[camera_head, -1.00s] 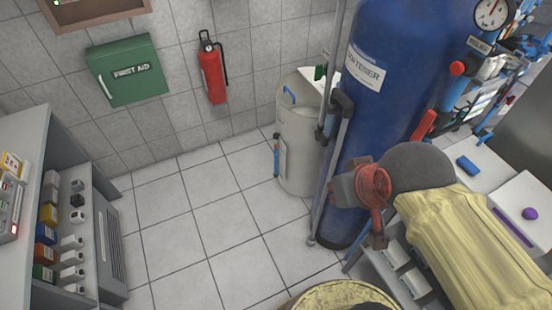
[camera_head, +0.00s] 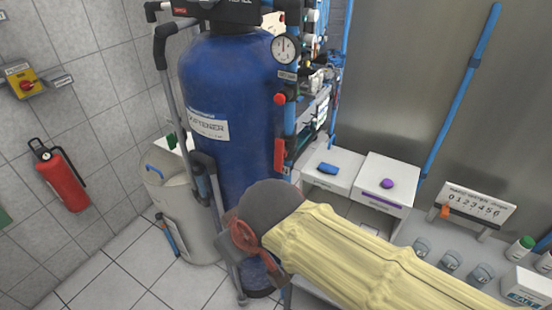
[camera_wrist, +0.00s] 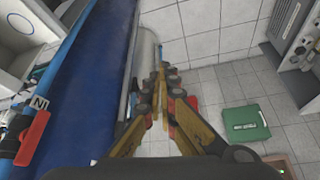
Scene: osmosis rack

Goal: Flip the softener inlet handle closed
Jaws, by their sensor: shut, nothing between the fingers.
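The blue softener tank (camera_head: 228,110) stands in the middle of the head view, with a pressure gauge at its upper right. A red lever handle (camera_head: 279,155) hangs along the vertical blue pipe right of the tank. In the wrist view a red handle (camera_wrist: 33,138) sits at the left beside a partly cut-off label starting "IN". My gripper (camera_wrist: 166,80) is shut and empty, its fingertips meeting right of the tank in that view. In the head view my gripper and sleeved arm are in front of the tank's lower part, below and left of the handle, apart from it.
A pale barrel (camera_head: 178,210) stands left of the tank. Grey pipes (camera_head: 165,85) run down the tank's left side. White boxes (camera_head: 332,168) stand on the bench at right. A fire extinguisher (camera_head: 62,180) hangs on the left wall. Open floor lies at lower left.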

